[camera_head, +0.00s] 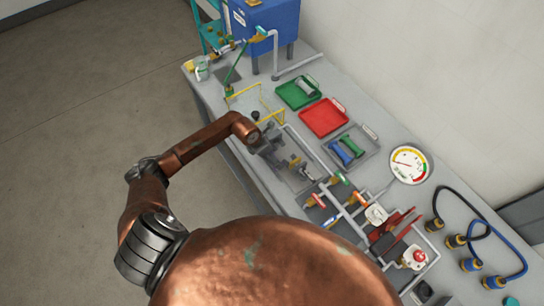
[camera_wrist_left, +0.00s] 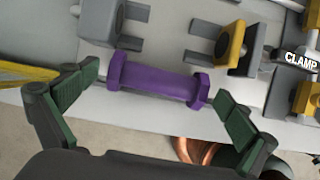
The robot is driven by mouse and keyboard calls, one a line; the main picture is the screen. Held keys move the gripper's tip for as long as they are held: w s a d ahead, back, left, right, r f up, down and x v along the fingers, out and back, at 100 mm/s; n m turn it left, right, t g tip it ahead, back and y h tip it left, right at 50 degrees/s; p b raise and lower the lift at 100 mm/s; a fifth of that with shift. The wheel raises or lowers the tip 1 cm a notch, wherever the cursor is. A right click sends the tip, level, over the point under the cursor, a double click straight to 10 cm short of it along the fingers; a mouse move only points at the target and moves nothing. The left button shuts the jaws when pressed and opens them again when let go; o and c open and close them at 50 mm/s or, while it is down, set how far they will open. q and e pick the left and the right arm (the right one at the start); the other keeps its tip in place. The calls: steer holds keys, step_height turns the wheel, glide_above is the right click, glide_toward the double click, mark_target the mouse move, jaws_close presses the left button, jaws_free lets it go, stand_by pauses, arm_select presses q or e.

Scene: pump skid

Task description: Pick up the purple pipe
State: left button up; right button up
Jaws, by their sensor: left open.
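The purple pipe (camera_wrist_left: 155,82), a short spool with a wider flange at each end, lies between grey brackets on the bench in the left wrist view. In the head view I cannot make it out near my gripper. My left gripper (camera_wrist_left: 155,87) is open, with one green-padded finger beyond each end of the pipe; the pipe appears between the fingertips, not gripped. In the head view my left gripper (camera_head: 268,146) is over the near side of the bench. My right gripper is not in view.
A yellow clamp block (camera_wrist_left: 230,45) stands right of the pipe. In the head view, a green tray (camera_head: 284,99), an empty red tray (camera_head: 323,117) and a grey tray (camera_head: 370,146) with blue and green pipes lie beyond. Valve piping (camera_head: 352,205) crowds the right.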

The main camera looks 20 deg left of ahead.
arm_select(q)
steer(key=shift+w+d+f, duration=0.1)
steer(key=shift+w+f, duration=0.05)
steer(key=shift+f, duration=0.35)
steer(key=c, duration=1.1)
steer(key=shift+r, duration=0.1)
steer(key=c, duration=0.5)
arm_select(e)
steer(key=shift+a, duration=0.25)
arm_select(q)
steer(key=shift+r, duration=0.15)
